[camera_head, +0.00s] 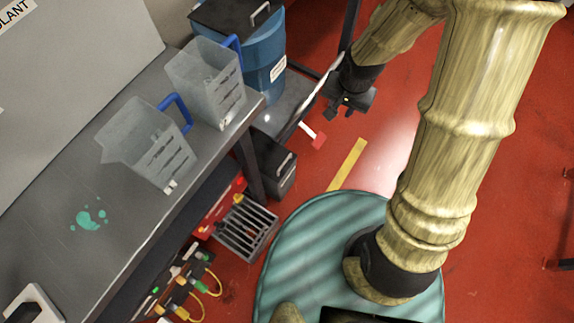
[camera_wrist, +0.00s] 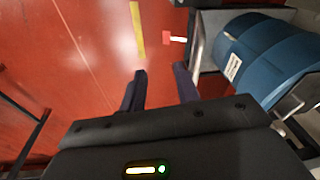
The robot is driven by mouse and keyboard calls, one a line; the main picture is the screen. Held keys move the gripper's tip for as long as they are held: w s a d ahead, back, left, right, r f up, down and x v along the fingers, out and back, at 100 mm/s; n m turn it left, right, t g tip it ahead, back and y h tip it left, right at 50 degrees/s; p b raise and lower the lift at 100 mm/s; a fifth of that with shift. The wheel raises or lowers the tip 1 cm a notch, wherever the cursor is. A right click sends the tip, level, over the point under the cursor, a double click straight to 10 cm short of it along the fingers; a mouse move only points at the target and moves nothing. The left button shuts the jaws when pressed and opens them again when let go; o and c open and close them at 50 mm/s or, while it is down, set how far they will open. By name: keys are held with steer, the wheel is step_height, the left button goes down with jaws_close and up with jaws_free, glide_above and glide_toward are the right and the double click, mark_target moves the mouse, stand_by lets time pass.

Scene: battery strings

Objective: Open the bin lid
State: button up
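A blue drum-shaped bin (camera_head: 263,68) stands at the top of the head view, beyond the bench end. Its dark flat lid (camera_head: 232,14) has a pale handle (camera_head: 259,14) and looks shut. The blue bin also shows at the right of the wrist view (camera_wrist: 275,58); its lid is not clear there. A smaller black box (camera_head: 274,165) with a handle stands below the bench end; I cannot tell whether it has a lid. My gripper (camera_head: 347,106) is right of the blue bin, apart from it. In the wrist view my gripper (camera_wrist: 161,75) has its fingers spread and nothing between them.
Two clear jugs with blue handles (camera_head: 152,145) (camera_head: 208,85) stand on the grey bench (camera_head: 60,245). A dark frame post rises beside the blue bin. A red-and-white piece (camera_head: 314,137) is near the black box. Red floor with a yellow stripe (camera_head: 348,163) lies open below my gripper.

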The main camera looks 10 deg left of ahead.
steer(key=m+y+b, duration=0.1)
steer(key=m+b, duration=0.1)
steer(key=b, duration=1)
glide_above(286, 160)
steer(key=s+d, duration=0.1)
steer(key=d, duration=0.3)
steer(key=s+d+x, duration=0.2)
steer(key=x, duration=0.9)
steer(key=s+d+f+x, duration=0.1)
steer(key=x, duration=1)
steer(key=shift+s+a+g, duration=0.2)
steer(key=shift+s+g, duration=0.25)
steer(key=shift+g, duration=0.05)
steer(key=a+f+b, duration=0.1)
steer(key=f+b, duration=0.1)
steer(key=f, duration=0.3)
steer(key=a+f+b, duration=0.1)
steer(key=f+b, duration=0.2)
steer(key=f, duration=0.3)
steer(key=w+a+f+b, duration=0.1)
steer(key=f+b, duration=0.2)
steer(key=f, duration=0.3)
steer(key=shift+w, duration=0.15)
jaws_close()
